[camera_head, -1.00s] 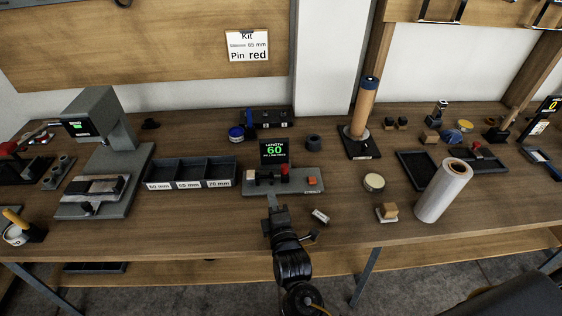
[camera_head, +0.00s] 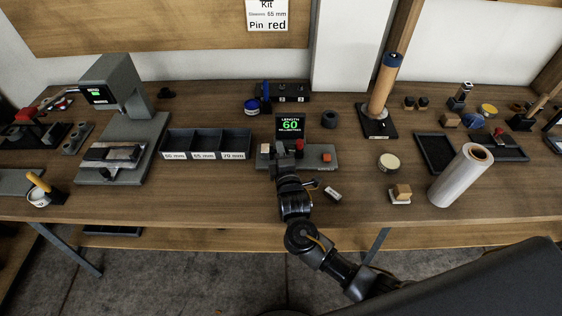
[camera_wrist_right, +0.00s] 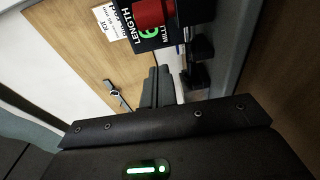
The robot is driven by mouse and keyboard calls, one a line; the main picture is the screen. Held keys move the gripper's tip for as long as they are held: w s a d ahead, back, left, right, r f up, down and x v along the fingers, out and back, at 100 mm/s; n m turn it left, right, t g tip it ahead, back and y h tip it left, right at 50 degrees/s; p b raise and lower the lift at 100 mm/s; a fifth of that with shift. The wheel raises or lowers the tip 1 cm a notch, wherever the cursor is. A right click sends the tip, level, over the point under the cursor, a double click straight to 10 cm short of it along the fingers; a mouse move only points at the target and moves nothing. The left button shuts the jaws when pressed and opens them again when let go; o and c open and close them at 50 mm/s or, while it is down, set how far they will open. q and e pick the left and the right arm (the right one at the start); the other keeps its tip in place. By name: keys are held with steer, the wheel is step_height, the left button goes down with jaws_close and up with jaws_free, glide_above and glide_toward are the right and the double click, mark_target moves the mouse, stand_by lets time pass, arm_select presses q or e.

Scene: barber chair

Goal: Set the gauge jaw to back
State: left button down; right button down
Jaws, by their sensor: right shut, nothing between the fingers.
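The length gauge (camera_head: 328,166) is a grey base on the bench with a dark display (camera_head: 292,125) reading LENGTH 60 in green. A red jaw piece (camera_head: 299,146) stands near its middle, below the display; it also shows in the right wrist view (camera_wrist_right: 152,13). A pale block (camera_head: 265,149) is at its left end and an orange button (camera_head: 327,158) at its right. My right gripper (camera_head: 284,163) is shut and empty at the gauge's front edge, covering part of the base. Its fingers (camera_wrist_right: 158,84) are together in the wrist view; contact cannot be told. My left gripper is out of view.
A three-bin tray (camera_head: 205,155) labelled 60, 65 and 70 mm lies left of the gauge. A small white-and-dark piece (camera_head: 332,193) lies right of my wrist. A round tin (camera_head: 388,163) and a wooden block (camera_head: 401,191) are further right. A wall card (camera_head: 267,14) reads Pin red.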

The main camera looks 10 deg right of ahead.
mark_target(296, 148)
steer(key=shift+w, duration=1)
steer(key=d, duration=0.1)
steer(key=s+d+p, duration=0.1)
steer(key=d, duration=0.1)
steer(key=shift+s+r, duration=0.1)
steer(key=shift+s, duration=0.15)
steer(key=shift+s+d, duration=0.2)
steer(key=shift+d, duration=0.2)
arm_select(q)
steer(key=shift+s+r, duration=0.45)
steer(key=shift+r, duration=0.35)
